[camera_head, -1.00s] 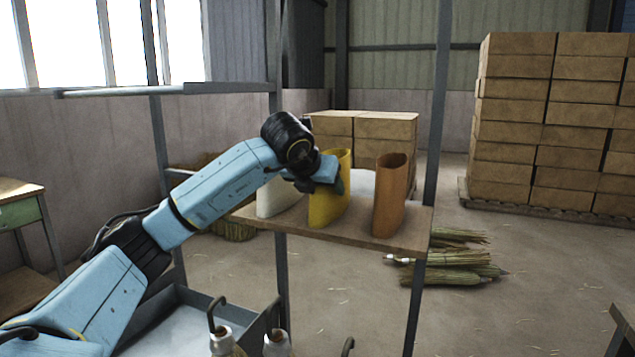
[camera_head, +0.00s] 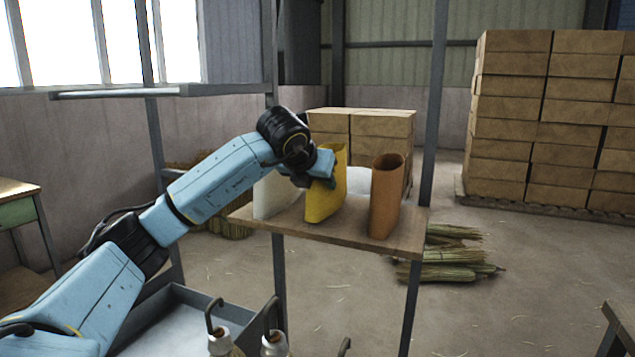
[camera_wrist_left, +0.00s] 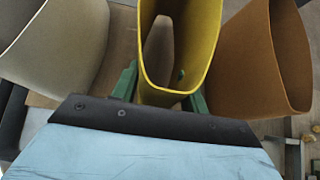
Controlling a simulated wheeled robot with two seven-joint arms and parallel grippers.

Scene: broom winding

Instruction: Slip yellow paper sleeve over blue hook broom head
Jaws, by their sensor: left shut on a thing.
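The yellow paper sleeve (camera_head: 325,195) stands between a white sleeve and a brown sleeve on the wooden shelf; it looks slightly tilted in the head view. My left gripper (camera_head: 326,172) is shut on its upper part. In the left wrist view the yellow sleeve (camera_wrist_left: 181,50) is open-mouthed, with the green fingers of my left gripper (camera_wrist_left: 160,86) on either side of it. Broom handles with dark hooks (camera_head: 219,335) show at the bottom of the head view; their heads are out of sight, and I cannot make out a blue hook. My right gripper is not in view.
The white sleeve (camera_head: 272,197) and brown sleeve (camera_head: 386,200) stand close on either side. They sit on the wooden shelf (camera_head: 345,231) of a grey metal rack. A rack post (camera_head: 433,110) rises at right. Straw bundles (camera_head: 452,262) lie on the floor behind.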

